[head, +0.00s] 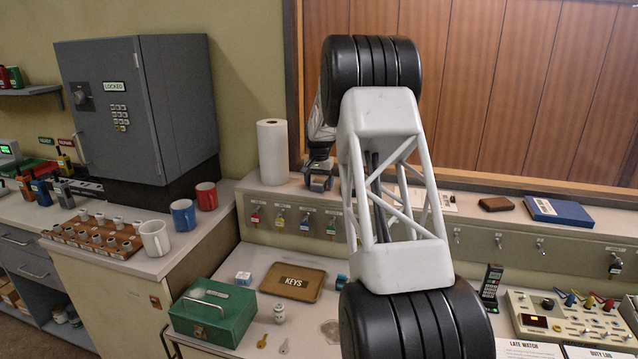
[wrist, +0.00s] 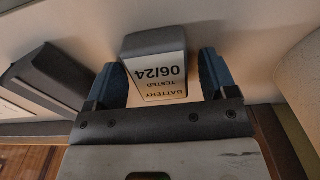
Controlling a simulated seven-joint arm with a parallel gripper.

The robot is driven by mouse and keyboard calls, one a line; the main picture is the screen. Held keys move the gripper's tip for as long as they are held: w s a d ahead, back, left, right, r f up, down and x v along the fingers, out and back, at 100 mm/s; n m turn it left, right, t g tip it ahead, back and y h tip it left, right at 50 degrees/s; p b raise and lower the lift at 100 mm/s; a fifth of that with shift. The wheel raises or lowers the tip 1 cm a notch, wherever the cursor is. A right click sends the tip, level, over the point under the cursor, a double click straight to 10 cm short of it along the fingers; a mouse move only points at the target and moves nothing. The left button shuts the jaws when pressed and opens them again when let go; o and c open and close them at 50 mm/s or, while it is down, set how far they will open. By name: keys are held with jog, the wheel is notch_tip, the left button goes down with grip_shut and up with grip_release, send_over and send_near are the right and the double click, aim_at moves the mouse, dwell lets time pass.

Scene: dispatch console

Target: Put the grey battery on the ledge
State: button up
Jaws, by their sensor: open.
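The grey battery (wrist: 155,44) shows in the wrist view, with a white label reading "BATTERY TESTED 06/24". It is between the two blue fingers of my gripper (wrist: 160,78), which is open with a finger on each side. The battery appears to stand on the pale ledge (wrist: 255,45); its underside is hidden. In the head view my gripper (head: 318,184) is low over the ledge (head: 268,187), just right of the paper roll. I cannot clearly make out the battery there.
The paper roll (head: 273,152) stands close to my gripper. A dark wedge-shaped object (wrist: 55,85) is left of the battery in the wrist view. A brown wallet (head: 497,204) and blue book (head: 558,211) lie farther right. Keys hang below the ledge; a green cash box (head: 213,312) is on the desk.

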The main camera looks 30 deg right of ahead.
aim_at(318, 182)
jog(key=shift+r, duration=0.15)
notch_tip(318, 182, up, 12)
dwell(0.8)
dwell(0.7)
jog(key=s+a+r+n+t, duration=0.15)
jog(key=s+a+r, duration=0.35)
jog(key=s+a, duration=0.8)
jog(key=s+a+r+n, duration=0.3)
jog(key=s+a+r, duration=0.2)
jog(key=s+a, duration=0.85)
jog(key=s+a+f+n, duration=0.1)
jog(key=s+a+f, duration=0.2)
jog(key=s, duration=0.8)
jog(key=s+a+f+n, duration=0.2)
jog(key=s+a+f, duration=0.2)
jog(key=s, duration=0.8)
jog(key=s+a+f+n+t, duration=0.1)
jog(key=s+a+f, duration=0.2)
jog(key=s, duration=0.8)
jog(key=shift+s+a+f, duration=0.2)
jog(key=shift+a+f, duration=0.2)
jog(key=shift+f, duration=0.2)
